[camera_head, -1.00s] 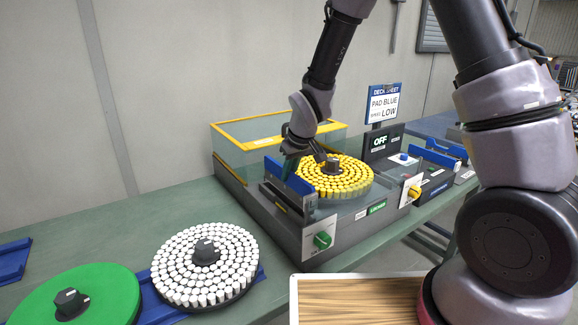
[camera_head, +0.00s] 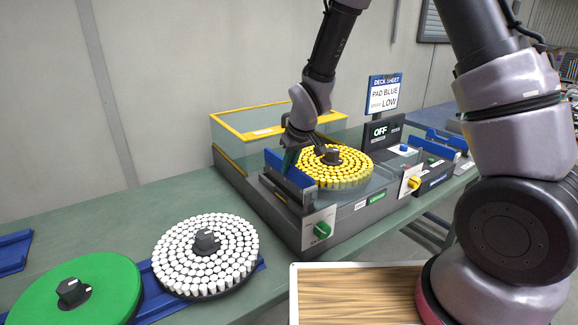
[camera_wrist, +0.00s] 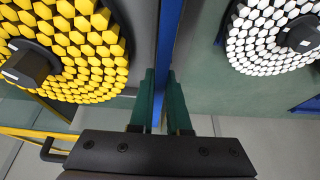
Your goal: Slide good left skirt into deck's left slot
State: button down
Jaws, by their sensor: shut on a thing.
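The left skirt (camera_head: 292,178) is a blue upright panel at the left edge of the grey deck (camera_head: 345,217). My gripper (camera_head: 291,160) is shut on its upper edge, with the green fingers on either side. In the wrist view the skirt (camera_wrist: 171,35) is a thin blue strip running up from between the fingertips (camera_wrist: 160,85). A dark rail lies along the deck's left side, next to the skirt's lower edge. The left slot itself is hidden by the skirt, so I cannot tell how far it is seated.
A yellow pad disc (camera_head: 335,172) sits on the deck beside my gripper. A yellow-framed clear guard (camera_head: 250,125) stands behind. White (camera_head: 183,244) and green (camera_head: 105,281) discs and a blue piece (camera_head: 12,252) lie at left. A wood-patterned tray (camera_head: 350,300) is in front.

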aim_at(288, 177)
jog(key=shift+f, duration=1.05)
dwell(0.4)
jog(key=shift+f, duration=0.4)
jog(key=shift+f, duration=0.35)
jog(key=shift+f, duration=0.25)
jog(key=c, duration=0.8)
grip_release()
jog(key=v, duration=1)
jog(key=shift+s+d+r, duration=0.1)
jog(key=shift+r, duration=0.25)
